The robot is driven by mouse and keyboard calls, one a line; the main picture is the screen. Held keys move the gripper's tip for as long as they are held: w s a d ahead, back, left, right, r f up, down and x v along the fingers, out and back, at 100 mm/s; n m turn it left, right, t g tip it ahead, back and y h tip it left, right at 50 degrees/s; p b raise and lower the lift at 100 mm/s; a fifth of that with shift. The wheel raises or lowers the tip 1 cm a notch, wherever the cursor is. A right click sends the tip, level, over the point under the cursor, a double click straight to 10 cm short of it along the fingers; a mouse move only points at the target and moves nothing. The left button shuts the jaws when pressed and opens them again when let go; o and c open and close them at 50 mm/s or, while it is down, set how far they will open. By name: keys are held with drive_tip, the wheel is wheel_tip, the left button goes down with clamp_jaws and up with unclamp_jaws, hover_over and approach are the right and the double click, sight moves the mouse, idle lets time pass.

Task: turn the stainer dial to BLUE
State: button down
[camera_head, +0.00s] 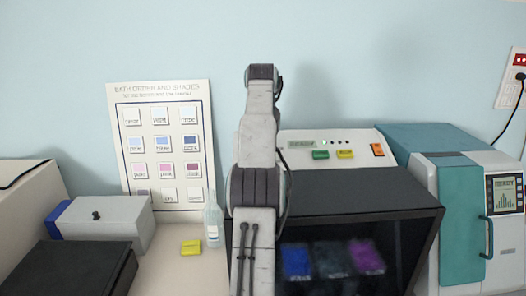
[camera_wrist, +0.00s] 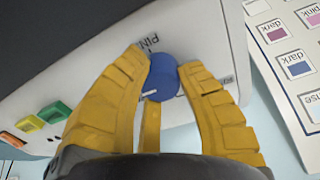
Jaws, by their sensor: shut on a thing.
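The stainer dial is a round blue knob (camera_wrist: 163,80) in the wrist view, with a white mark at its lower left edge. My gripper (camera_wrist: 164,61) has its yellow fingers on either side of the knob, shut on it. Above the knob the printed letters "PIN" show. Another label right of the knob is mostly hidden by a finger, and I cannot read it. In the head view the stainer's white control panel (camera_head: 362,136) is behind my arm; the arm hides the dial and my gripper.
The panel has a green button (camera_head: 320,155), a yellow button (camera_head: 345,154) and an orange switch (camera_head: 378,150). Blue, dark and purple baths sit in the dark bay below. A shade chart (camera_head: 118,99), a bottle (camera_head: 213,222) and a teal machine (camera_head: 460,235) stand nearby.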

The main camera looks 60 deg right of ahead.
drive_tip(key=shift+r, duration=0.1)
drive_tip(key=c, duration=0.8)
unclamp_jaws()
drive_tip(key=shift+w+d, duration=0.1)
drive_tip(key=shift+d, duration=0.05)
drive_tip(key=shift+a+r, duration=0.25)
drive_tip(key=shift+r, duration=0.25)
drive_tip(key=shift+s+a, duration=0.95)
drive_tip(key=shift+a, duration=0.8)
drive_tip(key=shift+s+a, duration=1)
drive_tip(key=shift+a, duration=0.8)
drive_tip(key=shift+s+a, duration=0.95)
drive_tip(key=shift+a, duration=0.8)
